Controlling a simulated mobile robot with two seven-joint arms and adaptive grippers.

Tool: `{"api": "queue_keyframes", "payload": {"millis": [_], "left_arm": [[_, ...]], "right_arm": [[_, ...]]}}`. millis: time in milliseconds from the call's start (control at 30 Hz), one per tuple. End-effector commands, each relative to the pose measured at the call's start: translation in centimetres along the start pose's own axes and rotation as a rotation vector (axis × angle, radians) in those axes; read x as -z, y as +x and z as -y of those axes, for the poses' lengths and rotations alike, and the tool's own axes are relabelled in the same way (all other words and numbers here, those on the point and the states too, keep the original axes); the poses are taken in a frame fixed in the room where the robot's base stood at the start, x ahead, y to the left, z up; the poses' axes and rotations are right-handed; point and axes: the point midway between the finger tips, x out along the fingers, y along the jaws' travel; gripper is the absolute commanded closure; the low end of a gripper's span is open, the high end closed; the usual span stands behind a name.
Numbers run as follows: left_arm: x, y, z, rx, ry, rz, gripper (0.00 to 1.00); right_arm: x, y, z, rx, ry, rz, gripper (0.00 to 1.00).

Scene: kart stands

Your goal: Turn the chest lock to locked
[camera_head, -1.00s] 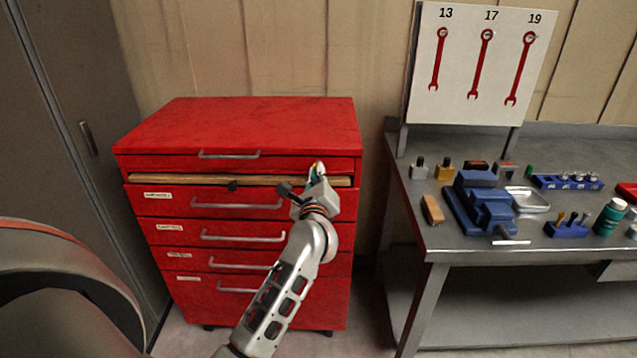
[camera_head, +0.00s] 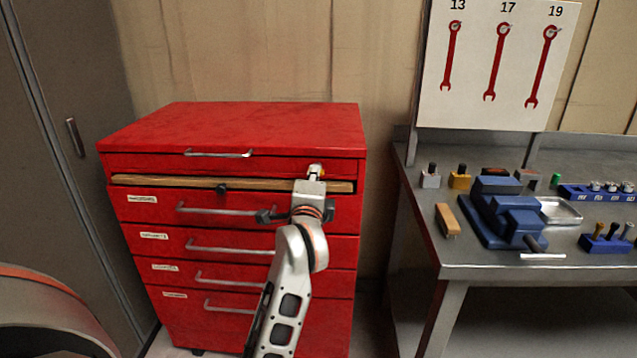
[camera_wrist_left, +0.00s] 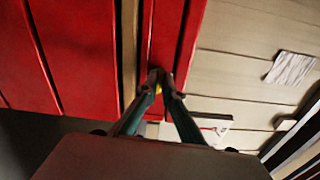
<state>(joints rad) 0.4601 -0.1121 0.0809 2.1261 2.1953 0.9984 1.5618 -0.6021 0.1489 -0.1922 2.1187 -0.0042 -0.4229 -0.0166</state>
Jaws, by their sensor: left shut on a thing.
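The red tool chest (camera_head: 240,127) stands against the wall, with drawers down its front. My left gripper (camera_head: 315,170) is at the right end of its top drawer front. In the left wrist view, the fingertips (camera_wrist_left: 160,84) are closed together against the red front (camera_wrist_left: 165,40), with a small yellow piece between them. This sits where the chest lock is, so the gripper is shut on the lock's small part. The fingers hide most of the lock, and I cannot read its turn position. My right gripper is out of view.
Drawer handles (camera_head: 225,210) stick out below. A metal workbench (camera_head: 470,258) with a blue vise (camera_head: 505,215) stands right. A grey cabinet (camera_head: 55,200) stands left.

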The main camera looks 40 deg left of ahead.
Motion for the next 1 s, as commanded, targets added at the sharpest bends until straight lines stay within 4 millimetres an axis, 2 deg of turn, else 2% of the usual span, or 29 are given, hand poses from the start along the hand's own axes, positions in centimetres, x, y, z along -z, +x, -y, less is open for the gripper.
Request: {"api": "queue_keyframes", "payload": {"millis": [33, 367, 767, 800, 833, 1000], "left_arm": [[0.1, 0.0, -0.7, -0.008, -0.020, -0.001, 1.00], [0.0, 0.0, -0.4, -0.006, -0.096, 0.000, 1.00], [0.0, 0.0, -0.2, -0.004, -0.102, 0.000, 1.00], [0.0, 0.0, -0.2, -0.004, -0.102, 0.000, 0.85], [0.0, 0.0, -0.2, -0.004, -0.102, 0.000, 0.78], [0.0, 0.0, -0.1, -0.003, -0.101, 0.000, 0.76]], "right_arm": [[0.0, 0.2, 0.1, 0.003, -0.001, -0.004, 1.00], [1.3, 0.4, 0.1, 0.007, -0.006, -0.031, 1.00], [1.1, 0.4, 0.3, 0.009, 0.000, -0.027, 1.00], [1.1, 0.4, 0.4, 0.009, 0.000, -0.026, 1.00], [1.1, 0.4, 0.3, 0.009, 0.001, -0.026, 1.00], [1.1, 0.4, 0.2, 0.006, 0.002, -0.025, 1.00]]}}
